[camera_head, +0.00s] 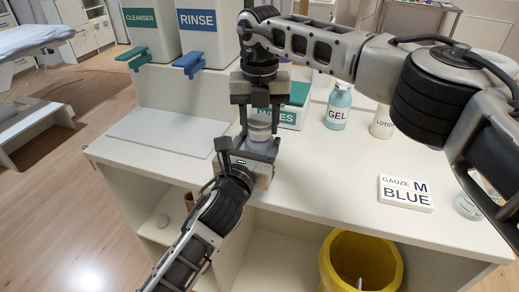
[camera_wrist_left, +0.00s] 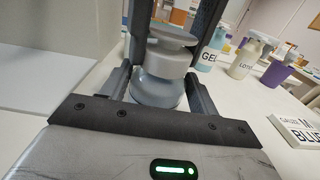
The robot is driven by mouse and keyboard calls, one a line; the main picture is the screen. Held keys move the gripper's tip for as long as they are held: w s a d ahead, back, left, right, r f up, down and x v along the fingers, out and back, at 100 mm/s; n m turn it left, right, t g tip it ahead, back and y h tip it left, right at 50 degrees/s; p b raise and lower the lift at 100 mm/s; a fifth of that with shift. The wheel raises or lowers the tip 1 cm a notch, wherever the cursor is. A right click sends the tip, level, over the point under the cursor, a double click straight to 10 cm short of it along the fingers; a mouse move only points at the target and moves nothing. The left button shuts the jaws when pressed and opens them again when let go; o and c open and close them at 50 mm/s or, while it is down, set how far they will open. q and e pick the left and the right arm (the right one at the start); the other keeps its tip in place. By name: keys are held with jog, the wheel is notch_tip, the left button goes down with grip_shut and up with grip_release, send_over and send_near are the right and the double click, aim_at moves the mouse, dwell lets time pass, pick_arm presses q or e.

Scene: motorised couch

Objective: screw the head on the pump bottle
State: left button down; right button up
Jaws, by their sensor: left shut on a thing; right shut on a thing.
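A grey bottle (camera_wrist_left: 160,90) stands upright between the fingers of my left gripper (camera_wrist_left: 160,88). The bottle (camera_head: 259,130) also shows in the head view, partly covered by my grippers. My left gripper (camera_head: 250,143) reaches in from below and is shut on the bottle's body. A lighter grey round piece, apparently the pump head (camera_wrist_left: 168,36), is directly above the bottle's neck. My right gripper (camera_head: 259,110) points straight down over the bottle, its fingers either side of this piece and shut on it. I cannot tell whether the threads are engaged.
The white counter (camera_head: 330,180) holds a GEL bottle (camera_head: 338,108), a LOTION bottle (camera_head: 382,122) and a GAUZE M BLUE box (camera_head: 406,193) to the right. CLEANSER (camera_head: 148,30) and RINSE (camera_head: 205,32) dispensers stand behind. A green-labelled box (camera_head: 295,112) is close behind my grippers. A yellow bin (camera_head: 340,262) is below.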

pick_arm(q)
jog(key=shift+f, duration=0.1)
pick_arm(e)
jog(key=o, duration=1.1)
jog(key=shift+r, duration=0.1)
jog(key=shift+r, duration=2.2)
jog(key=shift+c, duration=0.3)
jog(key=n, duration=0.2)
jog(key=r+n, duration=0.1)
jog(key=n, duration=0.3)
jog(key=shift+r, duration=0.3)
jog(key=n, duration=0.2)
jog(key=r+n, duration=0.1)
jog(key=n, duration=0.3)
jog(key=r+n, duration=0.1)
jog(key=n, duration=0.1)
